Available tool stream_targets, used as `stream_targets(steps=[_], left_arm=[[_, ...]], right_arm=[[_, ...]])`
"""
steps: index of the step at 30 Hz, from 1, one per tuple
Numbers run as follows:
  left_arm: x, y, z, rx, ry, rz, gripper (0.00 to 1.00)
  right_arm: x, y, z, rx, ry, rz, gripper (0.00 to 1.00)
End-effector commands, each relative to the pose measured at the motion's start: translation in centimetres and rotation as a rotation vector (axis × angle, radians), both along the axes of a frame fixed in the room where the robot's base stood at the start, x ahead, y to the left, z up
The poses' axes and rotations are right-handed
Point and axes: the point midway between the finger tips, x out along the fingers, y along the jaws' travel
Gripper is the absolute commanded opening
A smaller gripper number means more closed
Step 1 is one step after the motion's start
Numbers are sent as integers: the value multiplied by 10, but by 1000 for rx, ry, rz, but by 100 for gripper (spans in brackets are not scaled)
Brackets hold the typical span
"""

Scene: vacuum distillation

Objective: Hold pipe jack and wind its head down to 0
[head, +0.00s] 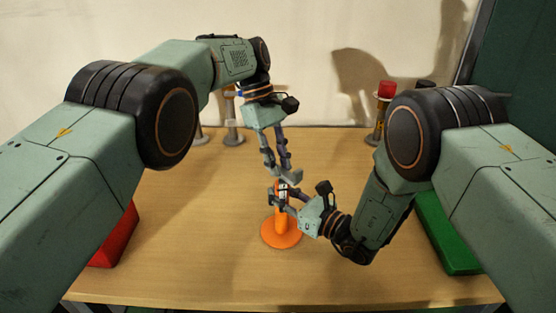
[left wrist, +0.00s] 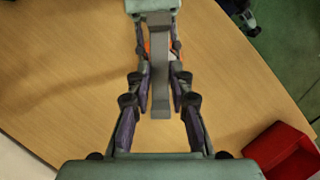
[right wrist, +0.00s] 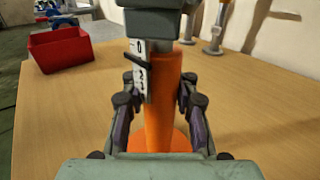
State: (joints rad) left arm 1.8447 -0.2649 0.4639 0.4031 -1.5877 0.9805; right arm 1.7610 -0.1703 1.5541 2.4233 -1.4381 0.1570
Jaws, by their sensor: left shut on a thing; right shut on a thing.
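The pipe jack stands upright on the table, with an orange body and round orange base (head: 282,236) in the head view. Its grey head (head: 291,177) is on top. My left gripper (head: 285,172) reaches down from above and is shut on the grey head, which shows as a long grey bar (left wrist: 160,75) between the fingers in the left wrist view. My right gripper (head: 284,197) is shut around the orange body (right wrist: 165,105) from the side. In the right wrist view a white scale (right wrist: 142,75) with a 0 near its top and a dark pointer below that 0 shows beside the body.
A red bin (head: 117,238) is at the left and a green one (head: 446,236) at the right, both partly behind my arms. Grey posts (head: 233,128) and a red-topped post (head: 383,100) stand at the back. The table (head: 210,225) around the jack is clear.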

Motion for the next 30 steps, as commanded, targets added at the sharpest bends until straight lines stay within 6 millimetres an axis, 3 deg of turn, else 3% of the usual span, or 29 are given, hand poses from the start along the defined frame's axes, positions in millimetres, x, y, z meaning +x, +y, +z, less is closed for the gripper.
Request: stream_targets(steps=[3, 4, 11, 30], left_arm=[[1, 1, 3, 1, -5, 1, 0], [1, 1, 3, 1, -5, 1, 23], [1, 1, 2, 0, -2, 2, 42], [0, 1, 2, 2, 0, 29, 43]], right_arm=[[-1, 0, -1, 0, 4, -1, 0], [-1, 0, -1, 0, 4, -1, 0], [-1, 0, -1, 0, 4, -1, 0], [0, 0, -1, 0, 4, -1, 0]])
